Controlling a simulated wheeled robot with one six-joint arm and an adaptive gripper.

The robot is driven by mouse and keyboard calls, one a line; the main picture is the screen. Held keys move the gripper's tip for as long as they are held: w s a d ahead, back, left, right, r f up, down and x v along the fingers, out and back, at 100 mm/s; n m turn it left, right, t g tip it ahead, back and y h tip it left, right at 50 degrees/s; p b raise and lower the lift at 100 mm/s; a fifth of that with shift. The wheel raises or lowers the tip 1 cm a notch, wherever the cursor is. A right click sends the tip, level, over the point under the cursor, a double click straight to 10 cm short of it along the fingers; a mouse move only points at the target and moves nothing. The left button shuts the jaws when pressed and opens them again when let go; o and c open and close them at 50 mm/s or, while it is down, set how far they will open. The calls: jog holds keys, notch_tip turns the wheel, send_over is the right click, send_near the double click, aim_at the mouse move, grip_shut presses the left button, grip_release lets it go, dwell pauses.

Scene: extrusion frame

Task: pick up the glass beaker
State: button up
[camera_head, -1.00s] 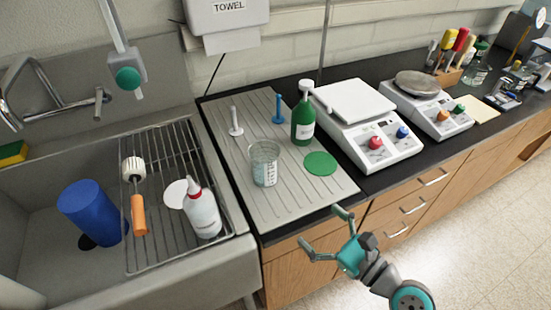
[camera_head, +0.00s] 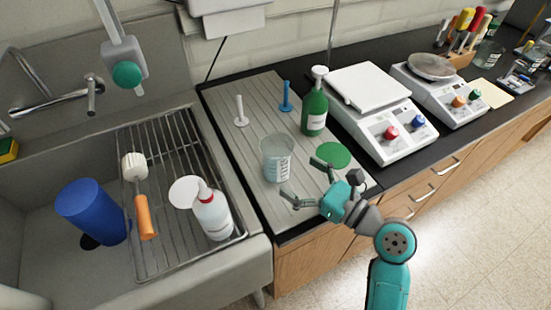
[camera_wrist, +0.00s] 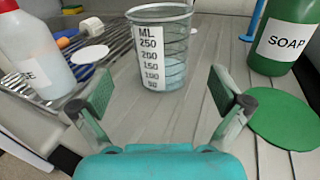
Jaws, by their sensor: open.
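The glass beaker (camera_head: 277,158) stands upright on the grey ribbed drainboard, clear with white volume markings. In the wrist view the beaker (camera_wrist: 161,48) is straight ahead, beyond my fingertips and roughly centred between them. It seems to hold a little clear liquid. My gripper (camera_head: 303,180) is open and empty, just in front of the beaker on its right side, with the fingers apart from the glass. Both fingers of my gripper (camera_wrist: 163,95) show in the wrist view, spread wide with bare drainboard between them.
A green soap bottle (camera_head: 315,104) and a flat green disc (camera_head: 333,155) are to the beaker's right. White (camera_head: 240,112) and blue (camera_head: 286,97) pegs stand behind it. A white bottle (camera_head: 212,213) is on the sink rack to the left.

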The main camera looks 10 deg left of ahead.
aim_at(288, 166)
jog(key=shift+x, duration=3.25)
jog(key=shift+d+r, duration=0.1)
jog(key=shift+r, duration=0.05)
jog(key=shift+c, duration=0.3)
jog(key=c, duration=1.2)
